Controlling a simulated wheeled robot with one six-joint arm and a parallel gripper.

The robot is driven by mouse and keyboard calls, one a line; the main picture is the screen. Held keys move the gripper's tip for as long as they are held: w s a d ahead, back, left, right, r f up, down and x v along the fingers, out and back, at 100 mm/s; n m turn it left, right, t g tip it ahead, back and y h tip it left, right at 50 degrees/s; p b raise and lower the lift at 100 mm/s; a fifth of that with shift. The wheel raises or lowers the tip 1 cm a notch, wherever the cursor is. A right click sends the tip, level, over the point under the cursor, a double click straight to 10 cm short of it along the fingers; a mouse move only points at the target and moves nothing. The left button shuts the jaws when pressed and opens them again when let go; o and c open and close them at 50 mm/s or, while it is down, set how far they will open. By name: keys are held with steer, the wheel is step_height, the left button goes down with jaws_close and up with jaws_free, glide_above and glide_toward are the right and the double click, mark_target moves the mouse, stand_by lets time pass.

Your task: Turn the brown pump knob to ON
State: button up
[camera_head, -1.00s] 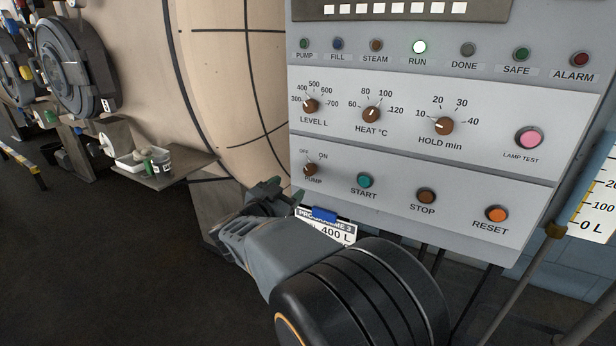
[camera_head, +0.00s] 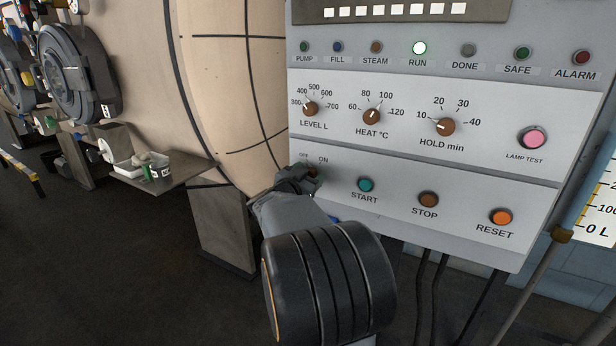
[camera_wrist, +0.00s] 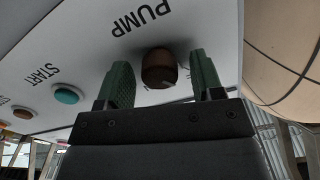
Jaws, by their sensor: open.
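The brown pump knob (camera_wrist: 159,68) sits on the grey control panel (camera_head: 400,188), under the OFF and ON marks. In the wrist view it stands between the two green fingers of my gripper (camera_wrist: 160,82), with a gap on each side. The panel is turned in that view, with PUMP above the knob. In the head view my gripper (camera_head: 297,180) is at the knob and covers most of it and the PUMP label. Only a small part of the knob (camera_head: 313,172) shows there. I cannot tell which mark the knob points to.
The teal START button (camera_head: 366,185) is close to the right of my gripper. The brown STOP button (camera_head: 428,200) and orange RESET button (camera_head: 501,217) are further right. The LEVEL knob (camera_head: 310,109) is above. A shelf with a white tray (camera_head: 127,168) stands left.

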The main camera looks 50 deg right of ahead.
steer(key=c, duration=0.9)
steer(key=shift+m, duration=0.3)
steer(key=shift+s+f+m+b, duration=0.1)
steer(key=shift+m+b, duration=1.6)
steer(key=shift+m, duration=1.55)
steer(key=shift+f+m+b, duration=0.1)
steer(key=shift+m+b, duration=1.55)
steer(key=shift+m, duration=1.6)
steer(key=shift+r, duration=0.1)
